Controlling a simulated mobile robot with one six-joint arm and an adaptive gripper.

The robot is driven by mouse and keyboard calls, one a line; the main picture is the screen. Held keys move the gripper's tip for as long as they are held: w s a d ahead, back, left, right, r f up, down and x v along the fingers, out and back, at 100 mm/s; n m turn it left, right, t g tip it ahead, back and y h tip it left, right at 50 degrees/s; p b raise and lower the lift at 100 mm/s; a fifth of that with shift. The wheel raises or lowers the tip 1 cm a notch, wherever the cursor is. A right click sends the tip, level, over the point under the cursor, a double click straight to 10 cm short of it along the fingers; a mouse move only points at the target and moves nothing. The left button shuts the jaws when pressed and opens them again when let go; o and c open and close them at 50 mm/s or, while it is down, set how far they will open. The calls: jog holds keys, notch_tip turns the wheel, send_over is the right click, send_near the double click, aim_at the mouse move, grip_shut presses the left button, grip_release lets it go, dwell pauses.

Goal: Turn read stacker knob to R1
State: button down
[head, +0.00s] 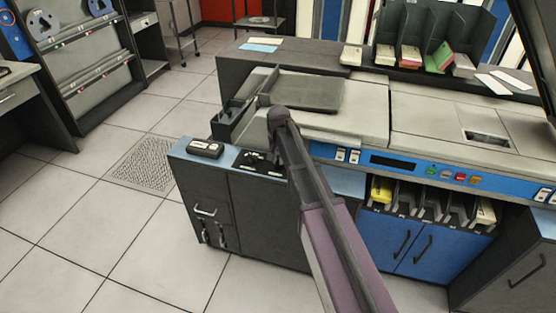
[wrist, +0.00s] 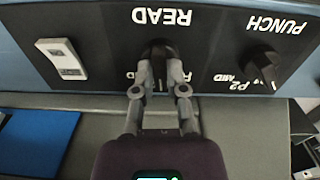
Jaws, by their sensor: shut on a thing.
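The dark read stacker knob (wrist: 158,50) sits on a black panel (wrist: 100,40) below the word READ, which appears upside down in the wrist view. My gripper (wrist: 158,84) is shut on this knob, with one finger on each side of it. The fingers cover most of the labels around the knob, so only parts of letters show and I cannot read R1. I cannot tell which label the knob points to. In the head view the panel (head: 255,165) is partly behind my arm, which hides the knob.
The punch knob (wrist: 262,68), with P2 and MID labels, is on the right in the wrist view. A white rocker switch (wrist: 62,58) is on the left. In the head view a dark device (head: 205,149) lies on the cabinet top left of the panel. Floor at left is clear.

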jog(key=n, duration=0.3)
jog(key=shift+n, duration=0.3)
jog(key=n, duration=0.4)
dwell(0.4)
jog(key=c, duration=0.7)
grip_release()
